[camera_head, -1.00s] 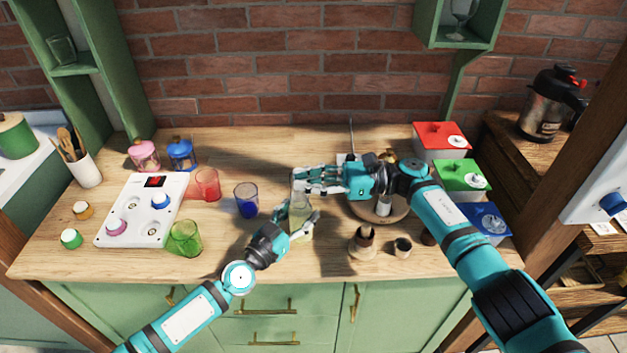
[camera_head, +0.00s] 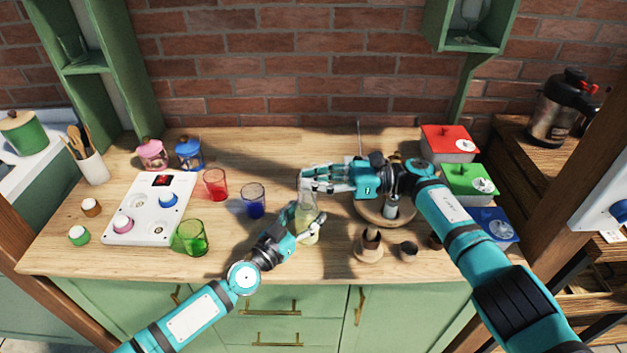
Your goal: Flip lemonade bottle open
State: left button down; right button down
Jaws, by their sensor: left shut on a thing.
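The lemonade bottle (camera_head: 307,212) is clear with a pale yellow-green content and stands upright on the wooden table, near the middle. My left gripper (camera_head: 306,222) is shut around its lower body from the front left. My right gripper (camera_head: 308,179) is at the top of the bottle, coming in from the right, with its fingers pointing left. Its fingers hide the bottle's top, so the cap's state and whether these fingers touch it cannot be seen.
Blue (camera_head: 253,201), red (camera_head: 216,184) and green (camera_head: 193,238) glasses stand to the left, beside a white panel (camera_head: 150,232) with knobs. Brown wooden holders (camera_head: 369,246) stand front right. Red (camera_head: 449,143), green (camera_head: 468,184) and blue (camera_head: 493,224) boxes line the right edge.

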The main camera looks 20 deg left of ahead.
jog(key=shift+w+a+r, duration=0.2)
jog(key=shift+w+r, duration=0.1)
jog(key=shift+w, duration=0.25)
jog(key=shift+s, duration=0.15)
dwell(0.4)
jog(key=shift+s+d+r, duration=0.1)
jog(key=shift+s+d, duration=0.1)
jog(key=shift+s, duration=0.25)
jog(key=w+d+r, duration=0.2)
jog(key=d, duration=0.4)
jog(key=shift+d, duration=0.35)
pick_arm(q)
jog(key=shift+c, duration=2.2)
grip_release()
